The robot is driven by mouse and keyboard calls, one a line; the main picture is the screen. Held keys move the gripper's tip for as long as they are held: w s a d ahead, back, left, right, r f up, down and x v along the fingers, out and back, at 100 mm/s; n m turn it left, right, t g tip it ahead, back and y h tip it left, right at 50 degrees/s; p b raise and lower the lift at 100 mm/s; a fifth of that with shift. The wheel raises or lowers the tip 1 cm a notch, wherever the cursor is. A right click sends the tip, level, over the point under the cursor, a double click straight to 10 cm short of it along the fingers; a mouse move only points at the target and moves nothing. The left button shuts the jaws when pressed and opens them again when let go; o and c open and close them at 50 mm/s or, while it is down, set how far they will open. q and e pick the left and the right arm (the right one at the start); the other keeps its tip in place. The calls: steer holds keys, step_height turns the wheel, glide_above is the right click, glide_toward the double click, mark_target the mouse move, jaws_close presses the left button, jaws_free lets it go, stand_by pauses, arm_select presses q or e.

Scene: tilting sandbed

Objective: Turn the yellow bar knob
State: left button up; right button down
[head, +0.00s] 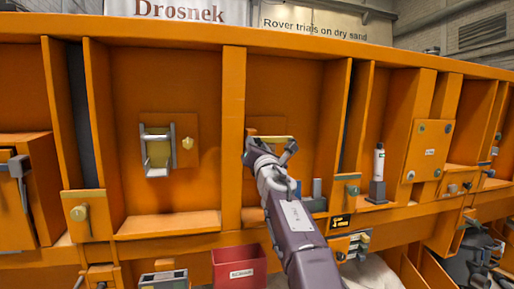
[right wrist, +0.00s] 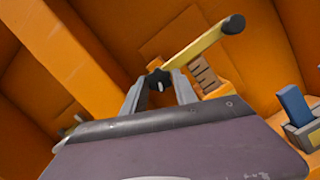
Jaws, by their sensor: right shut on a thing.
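The yellow bar knob (head: 272,139) sits on a square orange plate on the back wall of an orange bay, just right of the middle of the head view. In the right wrist view its yellow bar (right wrist: 205,42) slants up to the right and ends in a dark tip. My right gripper (head: 269,148) is shut on the knob, with its fingers (right wrist: 158,88) on either side of the dark hub. The gripper hides part of the knob in the head view. My left gripper is not in view.
Upright orange dividers (head: 233,140) stand on both sides of the bay. A grey bracket (head: 158,150) is in the bay to the left. A white bottle (head: 379,160) stands in a grey holder at right. A red bin (head: 239,266) sits below.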

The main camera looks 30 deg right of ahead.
stand_by(0.4)
steer(key=c, duration=1.4)
jaws_free()
steer(key=shift+o, duration=0.2)
steer(key=shift+f, duration=0.1)
steer(key=b+v, duration=0.5)
steer(key=v, duration=0.4)
steer(key=shift+b, duration=0.3)
